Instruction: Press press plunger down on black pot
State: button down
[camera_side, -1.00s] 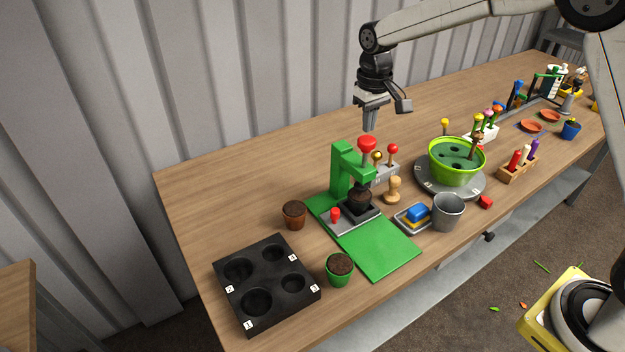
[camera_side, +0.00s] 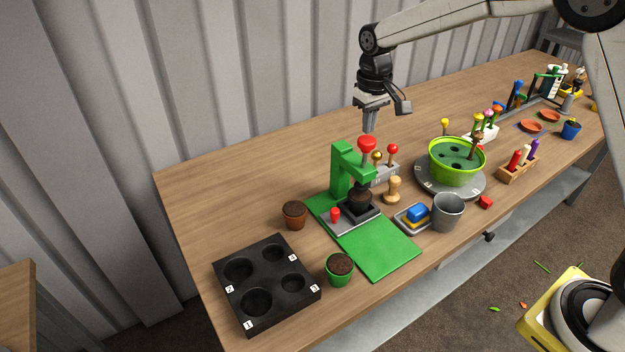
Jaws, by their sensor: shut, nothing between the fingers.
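The press plunger (camera_side: 367,144) has a red knob on top of the green press frame (camera_side: 345,168). The black pot (camera_side: 359,201) stands on the dark press base under the plunger. My gripper (camera_side: 368,131) is shut and empty, pointing down, with its fingertips just above the red knob. I cannot tell whether the fingertips touch the knob.
A green mat (camera_side: 375,249) lies in front of the press. A black tray with round holes (camera_side: 266,284), a brown pot (camera_side: 294,215) and a green pot (camera_side: 340,269) are at left. A wooden stamp (camera_side: 392,190), grey cup (camera_side: 447,212) and green bowl (camera_side: 456,170) are at right.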

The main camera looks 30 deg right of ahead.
aim_at(367, 139)
jog(key=shift+f, duration=0.3)
jog(key=shift+f, duration=0.35)
jog(key=shift+f, duration=0.35)
jog(key=shift+f, duration=1.5)
jog(key=shift+r, duration=3.9)
